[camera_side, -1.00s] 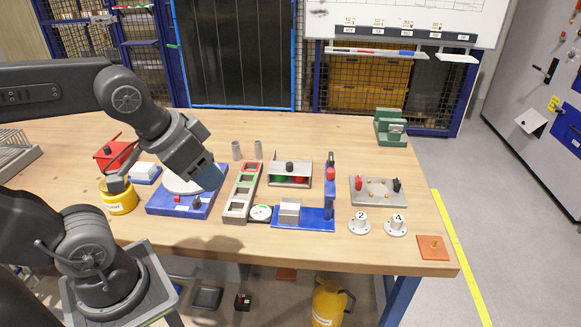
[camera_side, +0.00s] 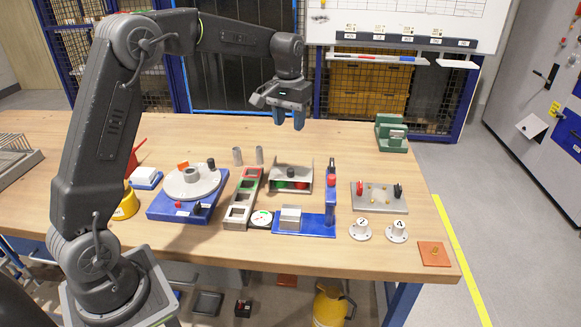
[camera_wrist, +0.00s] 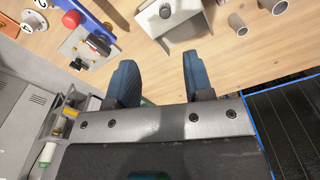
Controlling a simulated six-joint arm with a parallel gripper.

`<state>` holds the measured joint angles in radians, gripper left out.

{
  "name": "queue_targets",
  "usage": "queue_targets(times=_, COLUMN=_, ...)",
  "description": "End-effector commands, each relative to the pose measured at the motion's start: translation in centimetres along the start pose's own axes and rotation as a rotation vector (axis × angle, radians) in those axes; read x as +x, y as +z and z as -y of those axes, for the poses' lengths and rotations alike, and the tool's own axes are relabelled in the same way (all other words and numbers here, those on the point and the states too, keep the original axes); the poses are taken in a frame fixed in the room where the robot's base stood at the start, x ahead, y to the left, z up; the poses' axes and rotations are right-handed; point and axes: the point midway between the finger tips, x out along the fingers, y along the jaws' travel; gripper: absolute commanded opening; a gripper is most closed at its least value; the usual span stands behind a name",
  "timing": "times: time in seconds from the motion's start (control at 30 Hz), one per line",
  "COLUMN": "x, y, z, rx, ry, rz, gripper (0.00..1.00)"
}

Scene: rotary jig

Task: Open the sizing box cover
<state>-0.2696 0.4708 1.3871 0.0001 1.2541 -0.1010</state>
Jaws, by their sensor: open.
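The grey box (camera_side: 305,184) I take for the sizing box stands in the middle of the bench, with a dark knob (camera_side: 291,172) on it and red and green parts showing inside. I cannot tell how its cover sits. The box also shows at the top of the wrist view (camera_wrist: 180,22). My gripper (camera_side: 289,122) is up in the air above and behind the box, apart from it. Its two blue fingers are spread, pointing down and empty, as the wrist view (camera_wrist: 158,75) shows.
Two grey tubes (camera_side: 238,156) stand left of the box. A blue fixture with a red-topped post (camera_side: 331,190) is at its right, a slotted grey rack (camera_side: 243,200) at its left. A turntable on a blue base (camera_side: 160,207) lies further left. The bench behind the box is clear.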

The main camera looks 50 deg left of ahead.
Motion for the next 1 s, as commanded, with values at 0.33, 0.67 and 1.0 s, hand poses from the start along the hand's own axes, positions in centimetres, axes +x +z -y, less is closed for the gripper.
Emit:
queue_targets(times=0.33, x=3.3, y=-1.6, z=0.7, rx=-0.024, ry=-0.004, rz=0.034, gripper=0.47)
queue_targets(times=0.67, x=9.8, y=-1.3, z=0.7, rx=-0.023, ry=-0.003, rz=0.034, gripper=0.47)
queue_targets(times=1.0, x=14.8, y=-1.3, z=0.7, rx=-0.022, ry=-0.002, rz=0.029, gripper=0.47)
